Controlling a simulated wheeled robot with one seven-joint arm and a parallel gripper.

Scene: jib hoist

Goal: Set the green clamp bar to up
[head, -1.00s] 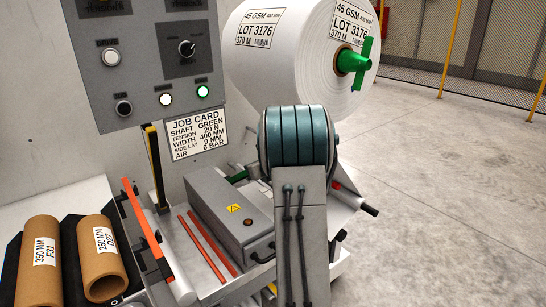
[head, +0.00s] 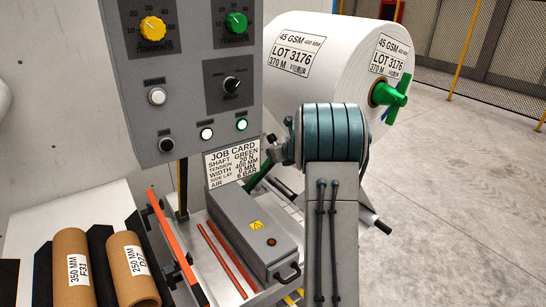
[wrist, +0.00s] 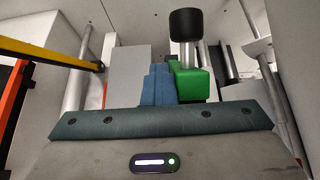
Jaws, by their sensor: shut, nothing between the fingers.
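The green clamp bar (head: 258,176) shows in the head view as a short slanted green piece, just left of my arm and behind the grey box. My arm hides the rest of it. In the wrist view a green block (wrist: 192,84), which looks like part of it, stands just right of my fingers, near a black knob (wrist: 186,24) on a grey post. I cannot tell whether they touch. My gripper (wrist: 160,75) shows blue fingers close together, shut and empty. It is hidden behind my wrist in the head view.
A white roll (head: 325,60) with a green handle (head: 391,93) is behind my arm. A control panel (head: 190,75) and job card (head: 232,163) stand left. A grey box (head: 250,225) and orange bar (head: 172,240) lie below. Open floor is at right.

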